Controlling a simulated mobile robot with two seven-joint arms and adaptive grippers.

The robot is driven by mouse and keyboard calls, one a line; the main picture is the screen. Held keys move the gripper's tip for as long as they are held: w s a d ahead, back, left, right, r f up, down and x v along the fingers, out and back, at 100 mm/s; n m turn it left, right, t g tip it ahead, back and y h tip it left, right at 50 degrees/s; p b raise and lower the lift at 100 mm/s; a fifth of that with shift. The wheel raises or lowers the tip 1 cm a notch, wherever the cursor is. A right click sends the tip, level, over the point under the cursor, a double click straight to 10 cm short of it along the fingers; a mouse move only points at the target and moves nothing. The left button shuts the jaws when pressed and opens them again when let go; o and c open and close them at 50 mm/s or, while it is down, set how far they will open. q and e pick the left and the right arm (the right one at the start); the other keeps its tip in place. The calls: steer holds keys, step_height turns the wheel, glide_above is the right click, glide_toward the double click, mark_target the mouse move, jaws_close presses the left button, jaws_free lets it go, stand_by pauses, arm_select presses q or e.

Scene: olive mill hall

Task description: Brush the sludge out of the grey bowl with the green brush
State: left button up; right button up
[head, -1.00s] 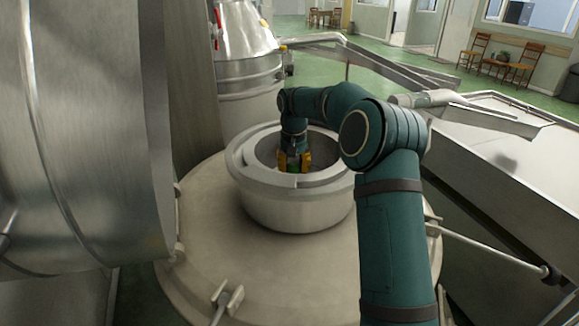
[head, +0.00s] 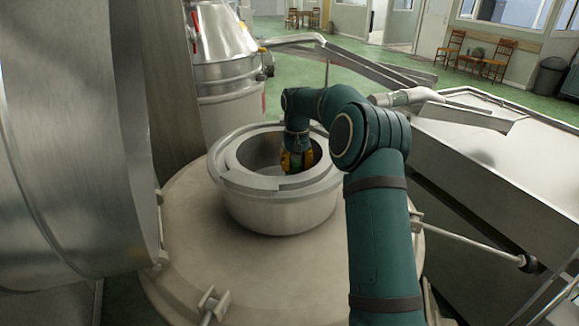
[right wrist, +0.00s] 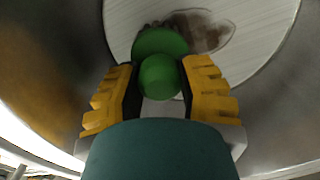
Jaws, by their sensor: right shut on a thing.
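The grey bowl (head: 280,214) stands on a round beige lid, with its wide rim facing up. My right gripper (head: 297,162) reaches down inside the bowl, near its far right wall. It is shut on the green brush (right wrist: 160,76), whose round knob sits between the yellow fingers in the right wrist view. The brush's wider green base (right wrist: 158,42) shows beyond the knob. A brown patch of sludge (right wrist: 208,34) lies on the bowl's pale floor, beside and partly behind the brush base. My left gripper is not in view.
The beige lid (head: 190,240) around the bowl is bare apart from clamps. A large metal drum (head: 75,140) closes off the left side. A steel vessel (head: 225,75) stands behind, and a long metal trough (head: 500,190) lies to the right.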

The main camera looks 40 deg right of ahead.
steer(key=shift+d, duration=0.15)
steer(key=shift+w+a+f, duration=0.1)
steer(key=shift+w+a, duration=0.15)
steer(key=shift+a, duration=0.9)
steer(key=shift+w+a, duration=0.25)
steer(key=shift+a, duration=0.9)
steer(key=shift+w+a, duration=0.25)
steer(key=shift+a, duration=0.7)
steer(key=shift+w+a, duration=0.25)
steer(key=shift+a, duration=0.65)
steer(key=shift+w+a, duration=0.25)
steer(key=shift+a, duration=0.7)
steer(key=shift+w+d, duration=0.15)
steer(key=shift+w, duration=0.25)
steer(key=shift+s+d, duration=0.4)
steer(key=shift+d, duration=1.3)
steer(key=shift+s+d, duration=0.4)
steer(key=shift+d, duration=1.25)
steer(key=shift+s+d, duration=0.4)
steer(key=shift+d, duration=1.3)
steer(key=shift+a, duration=0.15)
